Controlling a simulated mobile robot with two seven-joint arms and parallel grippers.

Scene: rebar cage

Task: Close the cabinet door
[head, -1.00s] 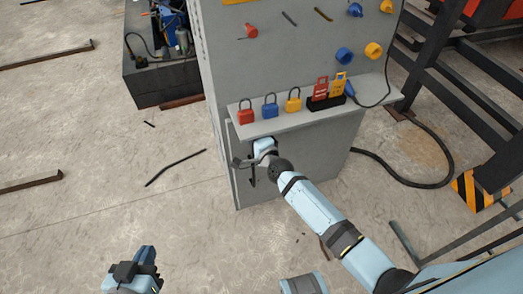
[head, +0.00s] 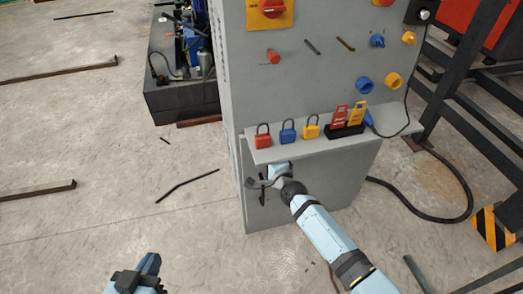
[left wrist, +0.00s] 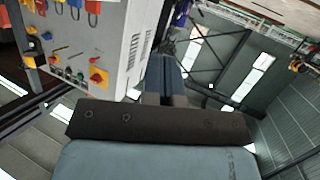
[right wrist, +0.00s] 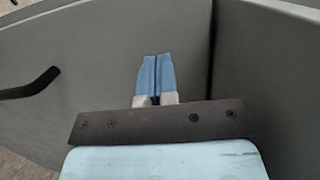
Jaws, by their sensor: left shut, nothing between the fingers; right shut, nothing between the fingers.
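The grey cabinet (head: 330,180) stands ahead in the head view, its lower door (head: 310,210) below a narrow shelf. A black handle (head: 262,190) shows near the door's left edge; a dark bar in the right wrist view (right wrist: 30,84) may be it. My right gripper (right wrist: 156,75) is shut and empty, its blue fingertips close to a grey panel beside a dark vertical seam. Contact cannot be told. How far the door stands open is unclear. My left gripper (head: 150,262) is shut and empty, low left, away from the cabinet.
The shelf (head: 290,148) juts out above my right wrist and carries padlocks (head: 287,131) and tags. A black cable (head: 440,215) lies on the floor at right by a dark metal frame (head: 470,130). Thin bars lie at left. The floor before the cabinet is largely clear.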

